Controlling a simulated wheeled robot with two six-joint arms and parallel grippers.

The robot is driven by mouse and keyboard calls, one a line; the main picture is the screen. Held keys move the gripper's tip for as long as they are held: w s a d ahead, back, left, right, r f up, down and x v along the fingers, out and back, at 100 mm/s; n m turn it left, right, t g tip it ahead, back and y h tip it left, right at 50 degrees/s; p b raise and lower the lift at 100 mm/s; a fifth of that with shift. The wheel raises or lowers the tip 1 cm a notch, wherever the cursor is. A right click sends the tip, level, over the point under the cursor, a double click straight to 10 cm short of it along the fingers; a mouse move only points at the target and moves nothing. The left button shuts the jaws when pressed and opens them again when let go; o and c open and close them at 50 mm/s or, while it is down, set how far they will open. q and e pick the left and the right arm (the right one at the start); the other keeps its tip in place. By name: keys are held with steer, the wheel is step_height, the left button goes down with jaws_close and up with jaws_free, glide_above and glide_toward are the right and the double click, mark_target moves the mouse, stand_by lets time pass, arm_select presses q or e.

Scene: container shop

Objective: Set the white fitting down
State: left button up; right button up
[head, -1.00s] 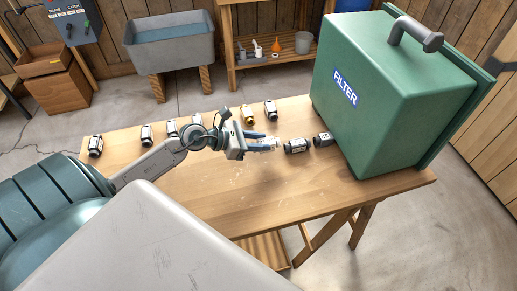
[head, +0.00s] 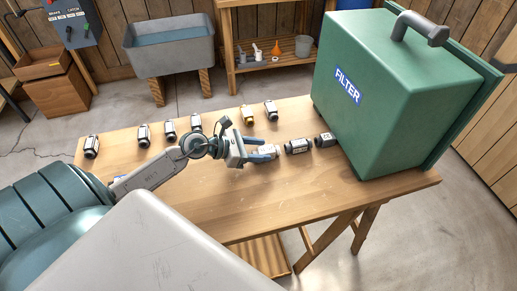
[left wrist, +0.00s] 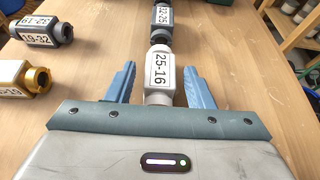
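The white fitting (left wrist: 160,72), labelled 25-16, lies on the wooden table (head: 300,200), in line with a grey fitting (left wrist: 162,16) labelled 32-25. Their ends meet or nearly meet in the left wrist view; I cannot tell whether they are joined. My left gripper (head: 271,153) is around the white fitting. Its blue fingers (left wrist: 161,85) stand apart on either side, with gaps between them and the fitting. In the head view the fingers hide most of the white fitting. My right gripper is not in view.
A dark fitting (head: 325,140) sits between the grey fitting and the large green FILTER box (head: 395,110). The near part of the table is clear.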

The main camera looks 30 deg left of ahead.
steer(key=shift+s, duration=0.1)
arm_select(q)
steer(key=shift+r, duration=0.2)
steer(key=shift+s+a, duration=0.2)
steer(key=shift+s, duration=0.05)
steer(key=v, duration=0.4)
steer(key=shift+s, duration=0.1)
steer(key=shift+v, duration=1.15)
steer(key=p+v, duration=0.3)
steer(key=shift+d+r, duration=0.1)
steer(key=shift+r, duration=0.2)
steer(key=p, duration=0.2)
steer(key=shift+s+a+r+p, duration=0.25)
steer(key=shift+a+p, duration=0.1)
steer(key=shift+s+a+p, duration=0.2)
steer(key=shift+s+p, duration=0.1)
steer(key=shift+p, duration=0.2)
steer(key=shift+s+a, duration=0.1)
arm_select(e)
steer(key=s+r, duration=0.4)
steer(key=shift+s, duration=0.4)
